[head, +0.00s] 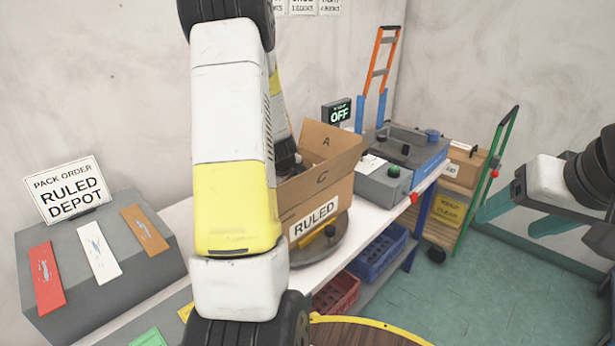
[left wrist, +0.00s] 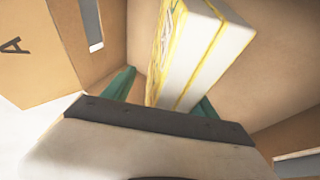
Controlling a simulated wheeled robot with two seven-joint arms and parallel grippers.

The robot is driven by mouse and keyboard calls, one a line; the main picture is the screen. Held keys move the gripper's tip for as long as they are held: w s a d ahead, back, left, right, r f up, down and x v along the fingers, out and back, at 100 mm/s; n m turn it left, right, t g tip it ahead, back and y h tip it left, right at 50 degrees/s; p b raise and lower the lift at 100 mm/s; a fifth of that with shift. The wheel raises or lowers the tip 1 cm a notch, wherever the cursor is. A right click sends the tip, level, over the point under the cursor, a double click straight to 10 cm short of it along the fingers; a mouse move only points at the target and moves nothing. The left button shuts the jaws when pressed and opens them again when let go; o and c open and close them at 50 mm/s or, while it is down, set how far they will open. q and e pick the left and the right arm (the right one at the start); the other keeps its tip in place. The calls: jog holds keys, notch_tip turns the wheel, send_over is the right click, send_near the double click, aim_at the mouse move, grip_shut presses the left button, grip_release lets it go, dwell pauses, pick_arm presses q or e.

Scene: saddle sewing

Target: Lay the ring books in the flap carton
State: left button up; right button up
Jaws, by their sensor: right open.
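The flap carton (head: 320,195) stands on the bench with its RULED label facing me. Its raised flaps are marked A and C. My left arm crosses in front and hides much of the carton's inside. In the left wrist view, my left gripper (left wrist: 165,88) is inside the carton, between its brown walls (left wrist: 270,100). White ring books with yellow edges (left wrist: 185,50) stand on edge between its teal fingers. A gap shows between the left finger and the books, so the fingers look apart. My right gripper (head: 503,225) is open and empty at the right, above the floor.
A grey sloped stand (head: 100,265) with coloured strips and a RULED DEPOT sign (head: 70,190) is at the left. A grey device (head: 385,182) sits right of the carton. Red (head: 337,294) and blue (head: 378,254) crates are below. Green floor (head: 500,295) is clear at right.

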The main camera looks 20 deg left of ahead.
pick_arm(q)
jog(key=v, duration=0.5)
jog(key=shift+s+d+r, duration=0.1)
jog(key=shift+d+r, duration=0.1)
jog(key=shift+r, duration=0.15)
jog(key=shift+v, duration=1)
jog(key=shift+s+a, duration=0.1)
